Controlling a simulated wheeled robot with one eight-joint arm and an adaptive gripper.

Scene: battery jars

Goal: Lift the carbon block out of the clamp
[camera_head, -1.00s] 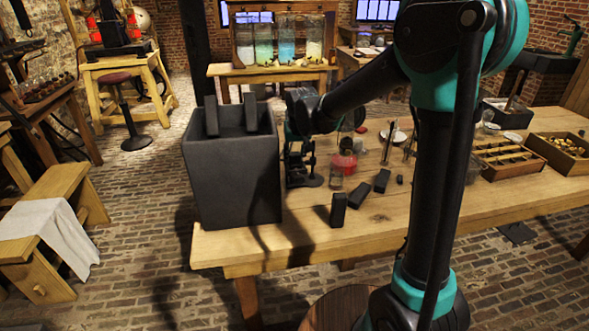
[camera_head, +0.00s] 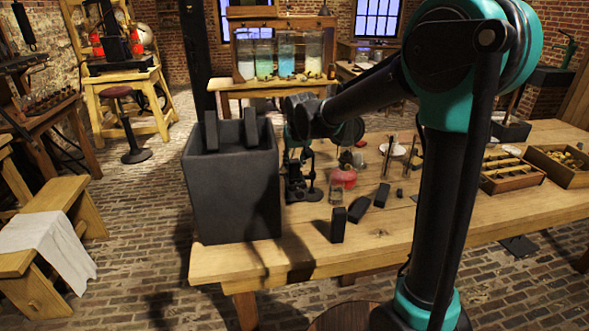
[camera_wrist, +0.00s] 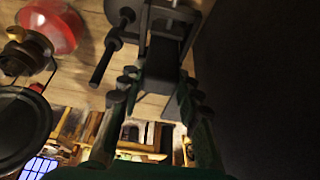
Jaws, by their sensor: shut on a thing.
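My gripper (camera_wrist: 159,88) points at the clamp (camera_wrist: 172,22) and is shut on the carbon block (camera_wrist: 165,62), a dark block between its two fingers. The block's far end reaches the clamp's frame in the wrist view; I cannot tell whether it is still inside the jaws. The clamp's screw handle (camera_wrist: 103,62) sticks out to the left. In the head view the dark clamp stand (camera_head: 301,190) is upright on the table, beside the big dark box.
The tall dark box (camera_head: 232,200), with two dark plates upright at its top, stands close left of the clamp. Several black blocks (camera_head: 338,226) are on the wooden table (camera_head: 440,215) in front. A red object (camera_head: 343,177) and a glass are close right. Trays (camera_head: 512,180) are far right.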

